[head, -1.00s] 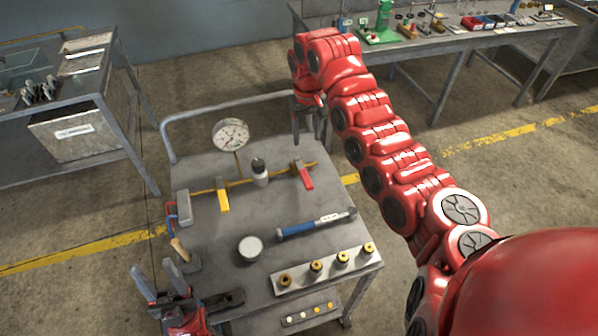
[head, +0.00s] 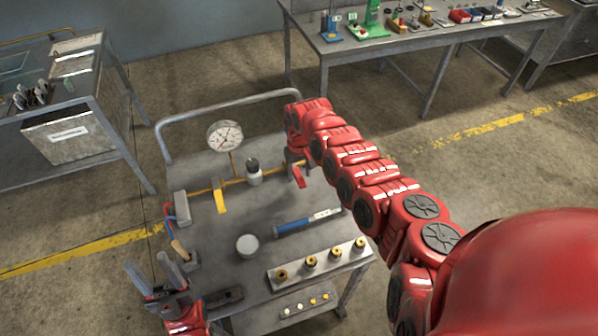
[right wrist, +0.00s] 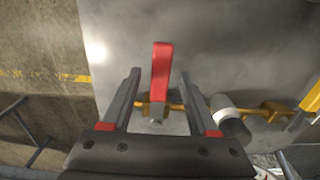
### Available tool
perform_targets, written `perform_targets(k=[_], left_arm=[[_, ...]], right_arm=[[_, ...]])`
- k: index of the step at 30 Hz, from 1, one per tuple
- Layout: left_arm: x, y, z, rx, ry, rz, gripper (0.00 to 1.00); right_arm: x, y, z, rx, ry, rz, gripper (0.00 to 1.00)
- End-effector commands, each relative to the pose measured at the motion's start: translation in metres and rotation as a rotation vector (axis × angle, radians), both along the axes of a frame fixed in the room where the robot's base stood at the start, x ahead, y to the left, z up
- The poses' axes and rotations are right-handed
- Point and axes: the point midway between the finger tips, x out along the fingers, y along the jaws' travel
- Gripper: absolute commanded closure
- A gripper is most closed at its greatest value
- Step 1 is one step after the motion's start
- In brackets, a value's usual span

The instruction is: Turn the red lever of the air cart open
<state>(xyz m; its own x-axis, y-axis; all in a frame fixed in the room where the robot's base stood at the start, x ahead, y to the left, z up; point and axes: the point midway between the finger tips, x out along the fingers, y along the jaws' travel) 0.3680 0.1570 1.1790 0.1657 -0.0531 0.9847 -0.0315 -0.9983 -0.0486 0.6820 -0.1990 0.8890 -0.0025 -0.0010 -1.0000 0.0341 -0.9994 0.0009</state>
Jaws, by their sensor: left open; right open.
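The red lever (head: 299,177) sits at the right end of the brass pipe (head: 233,182) on the cart top (head: 215,273). In the right wrist view the red lever (right wrist: 161,75) lies crosswise to the pipe. My right gripper (right wrist: 159,73) is open, with one finger on each side of the lever and a gap on both sides. In the head view my right gripper (head: 296,157) is at the lever's pipe end, mostly hidden by its arm. My left gripper (head: 158,272) is open and empty at the cart's front left.
A yellow lever (head: 219,197), a pressure gauge (head: 225,136) and a white-banded fitting (head: 254,172) stand along the pipe. A blue-handled tool (head: 307,222), a round grey can (head: 247,245) and a rack of brass fittings (head: 318,262) lie nearer. The cart's handrail (head: 225,104) is behind.

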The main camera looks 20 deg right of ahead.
Motion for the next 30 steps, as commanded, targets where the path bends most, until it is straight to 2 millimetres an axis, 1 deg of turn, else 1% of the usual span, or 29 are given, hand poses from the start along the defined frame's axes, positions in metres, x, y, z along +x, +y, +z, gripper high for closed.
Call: perform_targets(k=[3, 10, 11, 12, 14, 18, 20, 21, 30], left_arm=[[0.0, 0.0, 0.0, 0.0, 0.0, 0.0, 0.5], [0.0, 0.0, 0.0, 0.0, 0.0, 0.0, 0.5], [0.0, 0.0, -0.0001, 0.0, 0.0, 0.0, 0.5], [0.0, 0.0, 0.0, 0.0, 0.0, 0.0, 0.5], [0.0, 0.0, 0.0, 0.0, 0.0, 0.0, 0.5], [0.0, 0.0, 0.0, 0.0, 0.0, 0.0, 0.5], [0.0, 0.0, 0.0, 0.0, 0.0, 0.0, 0.5], [0.0, 0.0, -0.0001, 0.0, 0.0, 0.0, 0.5], [0.0, 0.0, 0.0, 0.0, 0.0, 0.0, 0.5]], right_arm=[[0.0002, 0.0007, -0.0035, 0.0, -0.001, 0.001, 0.4], [0.0004, 0.0003, -0.0037, 0.0, -0.002, 0.0, 0.4], [0.0004, 0.0003, -0.0037, 0.0, -0.002, 0.0, 0.44], [0.0005, 0.0003, -0.0036, 0.0, -0.002, 0.0, 0.51], [0.0004, 0.0002, -0.0036, 0.0, -0.002, 0.0, 0.62], [0.0004, 0.0001, -0.0036, 0.0, -0.002, 0.0, 0.87], [0.0005, 0.0002, -0.0035, 0.0, -0.002, 0.0, 0.98], [0.0005, 0.0001, -0.0035, 0.0, -0.002, 0.0, 1.0], [0.0005, 0.0, -0.0034, 0.0, -0.002, 0.0, 1.0]])
